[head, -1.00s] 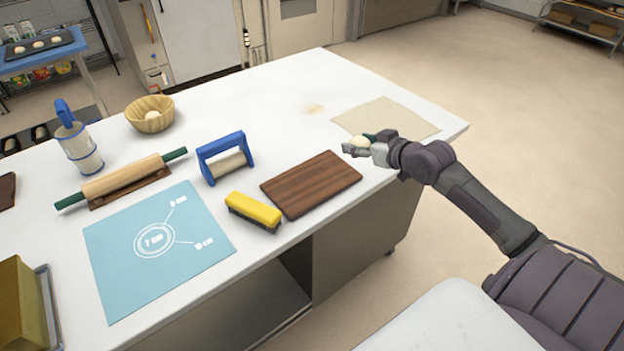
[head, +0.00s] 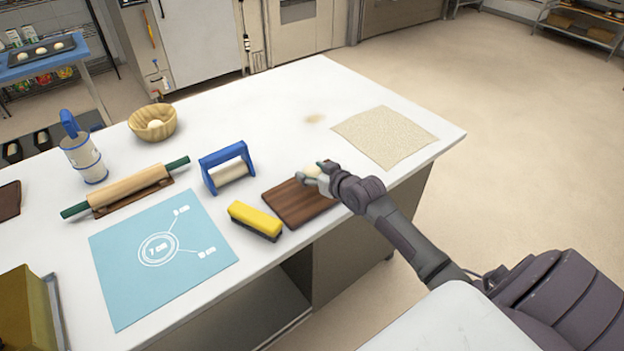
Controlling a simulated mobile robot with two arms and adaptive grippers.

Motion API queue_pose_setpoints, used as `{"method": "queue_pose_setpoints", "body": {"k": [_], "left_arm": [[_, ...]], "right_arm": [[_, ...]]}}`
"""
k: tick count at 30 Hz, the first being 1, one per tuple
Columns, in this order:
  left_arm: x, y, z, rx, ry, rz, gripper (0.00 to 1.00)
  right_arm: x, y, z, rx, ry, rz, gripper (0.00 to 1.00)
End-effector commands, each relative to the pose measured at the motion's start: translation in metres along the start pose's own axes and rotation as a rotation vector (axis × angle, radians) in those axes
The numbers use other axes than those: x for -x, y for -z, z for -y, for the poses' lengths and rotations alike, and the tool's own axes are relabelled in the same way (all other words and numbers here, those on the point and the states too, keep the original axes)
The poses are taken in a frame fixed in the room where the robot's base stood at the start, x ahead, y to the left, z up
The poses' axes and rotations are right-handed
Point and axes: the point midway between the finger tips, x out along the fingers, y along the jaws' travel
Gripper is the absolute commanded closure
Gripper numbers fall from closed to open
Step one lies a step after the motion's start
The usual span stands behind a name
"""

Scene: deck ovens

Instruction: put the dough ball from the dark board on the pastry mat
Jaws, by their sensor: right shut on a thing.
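The pale dough ball (head: 312,170) is in the fingers of my right gripper (head: 314,177), which is shut on it. The gripper is over the back right part of the dark board (head: 292,207) and hides some of it. I cannot tell how high the ball is above the board. The light blue pastry mat (head: 125,270), with white rings and markings, lies flat to the left of the board, and nothing lies on it. My left gripper is not in view.
A yellow-topped brush (head: 256,217) lies between mat and board. Behind are a blue-handled roller tool (head: 227,168), a rolling pin (head: 128,187), and a wooden bowl (head: 153,122) holding another pale ball. A beige cloth (head: 385,138) lies at right; the table's middle back is clear.

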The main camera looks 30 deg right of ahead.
Motion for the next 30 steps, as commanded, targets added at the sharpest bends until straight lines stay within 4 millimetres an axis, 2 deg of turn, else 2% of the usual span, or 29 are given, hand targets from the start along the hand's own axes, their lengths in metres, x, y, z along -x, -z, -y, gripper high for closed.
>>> {"method": "queue_pose_setpoints", "body": {"k": [9, 20, 21, 25, 30], "left_arm": [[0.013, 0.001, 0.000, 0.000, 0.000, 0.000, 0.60], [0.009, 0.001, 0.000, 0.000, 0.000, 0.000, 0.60], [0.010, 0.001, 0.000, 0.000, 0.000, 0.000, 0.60], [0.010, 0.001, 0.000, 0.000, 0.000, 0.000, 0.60], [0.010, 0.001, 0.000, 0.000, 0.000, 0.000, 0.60]], "right_arm": [[-0.013, -0.031, 0.001, 0.001, 0.000, 0.002, 0.76], [-0.016, -0.037, 0.001, 0.001, 0.000, -0.001, 0.76], [-0.015, -0.036, 0.001, 0.001, 0.000, 0.000, 0.35], [-0.015, -0.036, 0.001, 0.001, 0.000, 0.000, 0.15], [-0.015, -0.036, 0.001, 0.001, 0.000, 0.000, 0.15]]}}
